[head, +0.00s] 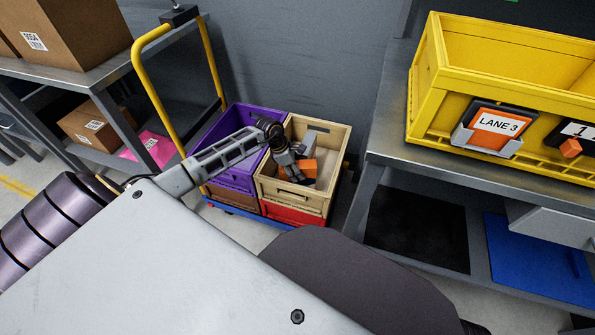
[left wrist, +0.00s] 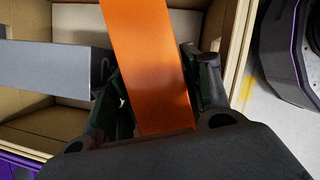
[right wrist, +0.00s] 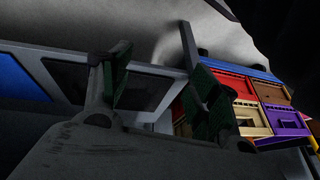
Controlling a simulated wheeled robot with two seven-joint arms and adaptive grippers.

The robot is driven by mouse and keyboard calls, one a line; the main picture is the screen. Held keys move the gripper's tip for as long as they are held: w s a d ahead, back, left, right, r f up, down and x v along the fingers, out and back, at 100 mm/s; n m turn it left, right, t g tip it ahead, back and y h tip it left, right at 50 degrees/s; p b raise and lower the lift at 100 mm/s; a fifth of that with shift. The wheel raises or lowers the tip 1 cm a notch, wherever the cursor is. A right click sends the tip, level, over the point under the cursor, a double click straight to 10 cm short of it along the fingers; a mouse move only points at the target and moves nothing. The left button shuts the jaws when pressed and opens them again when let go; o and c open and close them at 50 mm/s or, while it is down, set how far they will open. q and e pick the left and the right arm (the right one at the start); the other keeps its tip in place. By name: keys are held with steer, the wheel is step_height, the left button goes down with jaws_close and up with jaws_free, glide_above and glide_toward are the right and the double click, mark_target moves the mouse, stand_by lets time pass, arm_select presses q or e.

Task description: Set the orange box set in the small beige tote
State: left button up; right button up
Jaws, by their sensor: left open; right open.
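The small beige tote (head: 285,198) stands on a red crate, beside a purple tote. My left gripper (head: 292,163) reaches down into it. The orange box (head: 307,168) is inside the tote at the gripper; it also shows in the left wrist view (left wrist: 148,55). There it lies between the two spread fingers of my left gripper (left wrist: 160,90), which are open. Whether it rests on the tote floor is hidden. My right gripper (right wrist: 157,88) is open and empty in its wrist view, away from the tote; the head view does not show it.
A grey box (left wrist: 50,68) lies in the tote beside the orange one. The purple tote (head: 235,178) adjoins on the left. A yellow cart handle (head: 150,85) rises behind. A steel bench with a yellow bin (head: 428,95) is at right; a shelf with cardboard boxes (head: 75,35) at left.

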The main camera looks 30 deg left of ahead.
arm_select(q)
steer(key=p+v, duration=0.1)
steer(key=v, duration=0.5)
steer(key=shift+a+r+p, duration=0.1)
steer(key=shift+r+p, duration=0.2)
steer(key=shift+p, duration=0.1)
steer(key=v, duration=0.2)
steer(key=shift+s+r+p, duration=0.1)
steer(key=shift+r+p, duration=0.25)
steer(key=shift+r, duration=0.05)
steer(key=shift+s+a+r, duration=0.15)
steer(key=shift+a+r, duration=0.1)
steer(key=shift+r, duration=0.4)
arm_select(e)
steer(key=r, duration=0.1)
steer(key=d+r, duration=0.1)
steer(key=g+h, duration=0.1)
steer(key=shift+s+d+r, duration=0.35)
steer(key=shift+r, duration=0.05)
